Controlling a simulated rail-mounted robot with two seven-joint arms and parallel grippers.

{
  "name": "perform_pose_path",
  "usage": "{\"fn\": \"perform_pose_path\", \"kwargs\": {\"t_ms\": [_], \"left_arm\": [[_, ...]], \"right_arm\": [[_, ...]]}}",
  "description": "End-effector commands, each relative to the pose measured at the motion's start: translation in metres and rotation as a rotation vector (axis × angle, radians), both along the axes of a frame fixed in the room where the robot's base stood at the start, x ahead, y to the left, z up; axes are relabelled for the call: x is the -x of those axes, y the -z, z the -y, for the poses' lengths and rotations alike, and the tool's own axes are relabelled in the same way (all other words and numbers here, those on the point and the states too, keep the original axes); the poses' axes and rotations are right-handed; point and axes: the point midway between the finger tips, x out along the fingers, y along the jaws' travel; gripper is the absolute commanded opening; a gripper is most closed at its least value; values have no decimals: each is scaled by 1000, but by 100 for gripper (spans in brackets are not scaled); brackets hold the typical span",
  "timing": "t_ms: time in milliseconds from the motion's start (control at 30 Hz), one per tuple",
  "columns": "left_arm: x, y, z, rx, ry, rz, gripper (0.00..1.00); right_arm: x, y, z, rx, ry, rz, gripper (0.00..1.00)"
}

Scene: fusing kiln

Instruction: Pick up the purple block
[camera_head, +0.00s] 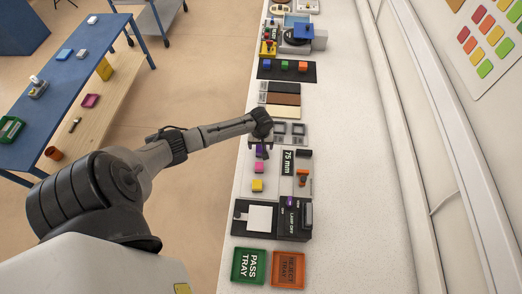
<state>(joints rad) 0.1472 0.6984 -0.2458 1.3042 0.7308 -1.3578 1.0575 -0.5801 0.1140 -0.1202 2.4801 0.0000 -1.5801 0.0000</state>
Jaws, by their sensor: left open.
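The purple block (259,149) is at the far end of a short row of blocks on a light plate on the white bench. It is partly hidden by my left gripper (261,146). My left gripper is open and points down over the purple block, with its fingers around or just above it; I cannot tell exactly which. A pink block (259,167) and a yellow block (257,185) lie in the same row, nearer to me. My right gripper is not in view.
A dark board marked 75 mm (288,163) is right of the row. A lamp box (293,219), a green pass tray (234,265) and an orange reject tray (274,269) are nearer. Beyond are dark, brown and cream strips (284,112) and a black mat (266,76) with blocks.

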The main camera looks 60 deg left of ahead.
Motion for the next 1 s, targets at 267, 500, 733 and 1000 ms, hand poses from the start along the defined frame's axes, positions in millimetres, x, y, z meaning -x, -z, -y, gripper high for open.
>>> {"fn": "perform_pose_path", "kwargs": {"t_ms": [267,500,733,1000], "left_arm": [[-1,30,1,0,-1,-1,78],[-1,34,1,0,0,0,78],[-1,34,1,0,0,0,63],[0,33,1,0,0,0,37]], "right_arm": [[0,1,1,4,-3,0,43],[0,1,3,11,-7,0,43],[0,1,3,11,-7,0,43],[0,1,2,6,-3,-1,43]]}}
